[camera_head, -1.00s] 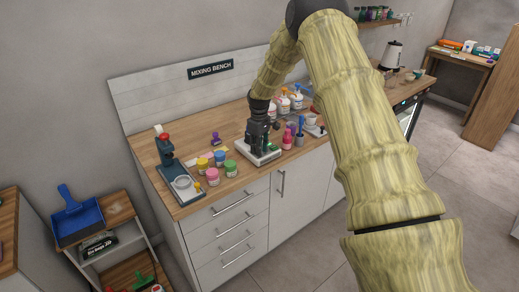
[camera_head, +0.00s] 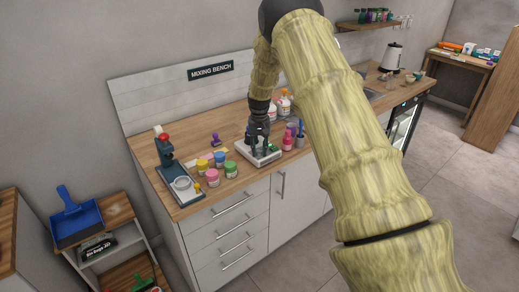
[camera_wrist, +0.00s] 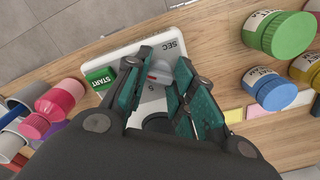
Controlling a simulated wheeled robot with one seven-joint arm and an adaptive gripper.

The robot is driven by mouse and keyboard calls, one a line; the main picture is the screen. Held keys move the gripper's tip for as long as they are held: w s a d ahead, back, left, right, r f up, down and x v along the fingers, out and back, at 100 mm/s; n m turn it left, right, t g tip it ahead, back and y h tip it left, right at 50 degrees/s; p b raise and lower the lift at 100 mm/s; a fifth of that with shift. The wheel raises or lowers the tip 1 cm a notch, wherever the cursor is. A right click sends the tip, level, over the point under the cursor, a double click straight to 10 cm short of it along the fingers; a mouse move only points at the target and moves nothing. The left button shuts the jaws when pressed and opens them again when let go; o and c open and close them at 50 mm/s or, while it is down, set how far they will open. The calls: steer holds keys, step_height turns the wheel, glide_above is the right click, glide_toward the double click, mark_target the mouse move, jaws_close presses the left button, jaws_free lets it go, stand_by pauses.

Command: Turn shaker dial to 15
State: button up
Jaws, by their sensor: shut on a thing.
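The shaker (camera_wrist: 115,60) is a white box on the wooden bench, with a green button (camera_wrist: 98,78), a "SEC" label and a "5" in the wrist view. In the head view the shaker (camera_head: 268,161) stands near the bench's front edge. Its dial (camera_wrist: 160,68) is a pale knob with a reddish mark, between my fingertips. My gripper (camera_wrist: 162,72) points down, its teal-padded fingers shut on the dial. It also shows over the shaker in the head view (camera_head: 259,149). The fingers hide most of the scale, so I cannot read the setting.
Bare wood lies between the jars and the shaker.

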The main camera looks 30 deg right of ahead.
steer(key=shift+w+r+m, duration=0.15)
steer(key=shift+r+m, duration=0.05)
steer(key=shift+m, duration=0.7)
steer(key=shift+d, duration=0.1)
steer(key=o, duration=0.9)
steer(key=shift+o, duration=0.7)
steer(key=shift+f, duration=0.1)
step_height(320, 180, up, 12)
